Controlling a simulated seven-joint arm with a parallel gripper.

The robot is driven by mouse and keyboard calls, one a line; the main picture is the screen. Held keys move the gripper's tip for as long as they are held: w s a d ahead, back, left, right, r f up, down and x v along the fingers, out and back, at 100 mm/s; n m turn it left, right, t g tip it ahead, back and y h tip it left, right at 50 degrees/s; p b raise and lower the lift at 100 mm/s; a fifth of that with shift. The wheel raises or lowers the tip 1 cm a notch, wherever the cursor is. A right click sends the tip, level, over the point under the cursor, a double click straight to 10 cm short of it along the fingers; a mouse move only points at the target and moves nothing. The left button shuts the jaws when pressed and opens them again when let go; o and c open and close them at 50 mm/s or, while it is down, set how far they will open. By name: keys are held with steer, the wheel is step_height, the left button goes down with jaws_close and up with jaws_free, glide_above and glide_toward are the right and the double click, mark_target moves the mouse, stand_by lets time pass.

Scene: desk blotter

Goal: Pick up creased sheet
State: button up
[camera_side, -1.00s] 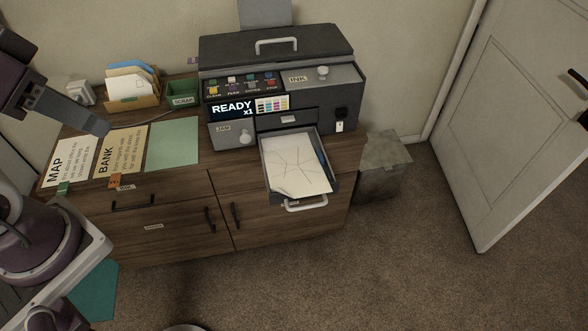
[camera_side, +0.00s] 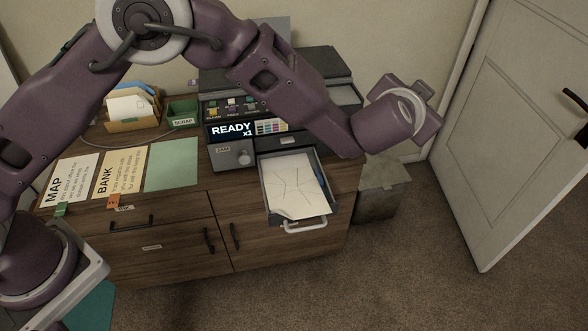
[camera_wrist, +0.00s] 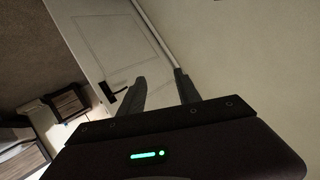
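The creased sheet (camera_side: 294,188) is white with dark crease lines and lies in the pulled-out printer tray (camera_side: 331,208). Its near left corner curls up. My gripper (camera_wrist: 161,77) shows two separate fingers with an empty gap between them in the wrist view, pointing toward the door and wall. In the side view my wrist end is to the right of the printer, above and well apart from the sheet. The fingertips cannot be made out there.
The printer (camera_side: 232,156) displays READY x1 and is partly hidden behind my arm. A grey bin (camera_side: 382,190) and a white door (camera_side: 515,130) are right.

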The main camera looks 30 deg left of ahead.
steer(key=s+a+f+m+g+y, duration=0.1)
steer(key=s+a+f+y, duration=0.2)
steer(key=f, duration=0.7)
steer(key=s+f+g+y, duration=0.1)
steer(key=s+f+y, duration=0.35)
steer(key=f, duration=0.55)
steer(key=s+a+f+m+g+y, duration=0.1)
steer(key=s+a+f+y, duration=0.1)
steer(key=s+a+f, duration=0.3)
steer(key=s+a+f+m+g+y, duration=0.1)
steer(key=s+a+f+y, duration=0.25)
steer(key=s, duration=0.35)
steer(key=x, duration=0.6)
steer(key=shift+a+f, duration=0.15)
steer(key=shift+f, duration=0.25)
jaws_close()
